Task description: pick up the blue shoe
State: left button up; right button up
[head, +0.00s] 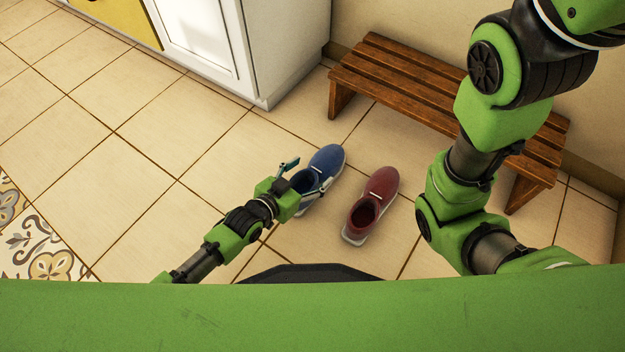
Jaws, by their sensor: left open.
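A blue shoe (326,161) with a pale sole lies on the tiled floor in front of the wooden bench, its toe pointing up and to the right in the head view. My left gripper (306,175) is at the heel end of the blue shoe, with its fingers open. The gripper hides part of the heel. I cannot tell whether the fingers touch the shoe. My right arm is on the right side of the view, but its gripper is not visible.
A dark red shoe (380,188) lies just right of the blue one, with a small gap. A slatted wooden bench (400,70) stands behind them by the wall. A white cabinet (290,50) is at upper left. The floor on the left is clear, with a patterned patch (35,240).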

pick_arm(q)
jog(key=c, duration=1.8)
jog(key=shift+c, duration=0.4)
jog(key=shift+r, duration=0.15)
